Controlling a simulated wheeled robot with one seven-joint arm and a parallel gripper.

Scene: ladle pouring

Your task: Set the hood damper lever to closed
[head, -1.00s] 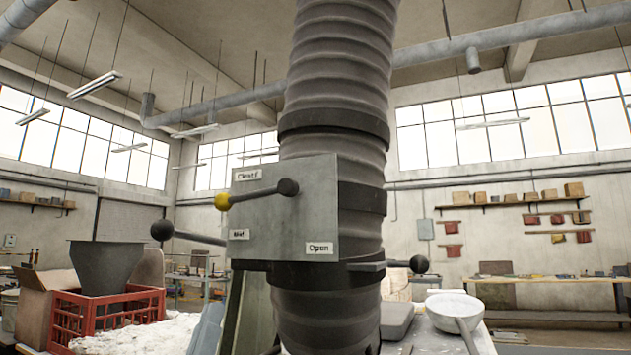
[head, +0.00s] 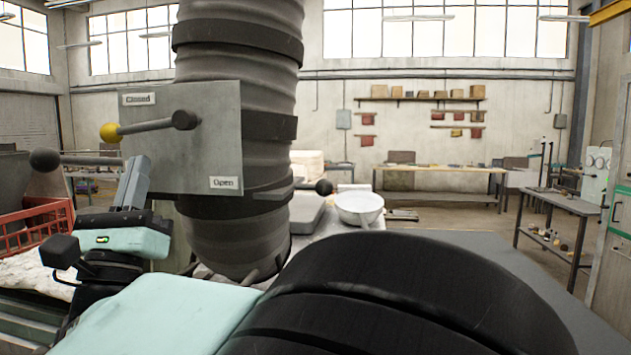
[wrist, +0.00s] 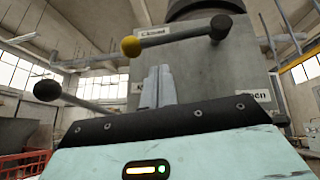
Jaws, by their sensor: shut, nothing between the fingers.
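The hood damper lever (head: 147,126) is a grey rod with a yellow ball at its free left end and a dark hub at its right. It sits on a grey box (head: 215,150) and points left, slightly down, below the "Closed" label (head: 139,99). The "Open" label (head: 225,183) is at the box's lower right. My gripper (head: 138,160) is shut and empty, with fingers pointing up, below the yellow ball. In the wrist view, the fingers (wrist: 158,72) appear below the lever (wrist: 175,37), apart from it. The "Half" label is mostly hidden behind the fingers.
A ribbed duct (head: 240,45) stands behind the box. Another rod with a black ball (head: 45,160) sticks out left near my gripper. A red crate (head: 35,222) is at the left. A white bowl (head: 359,207) stands on a bench right of the duct.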

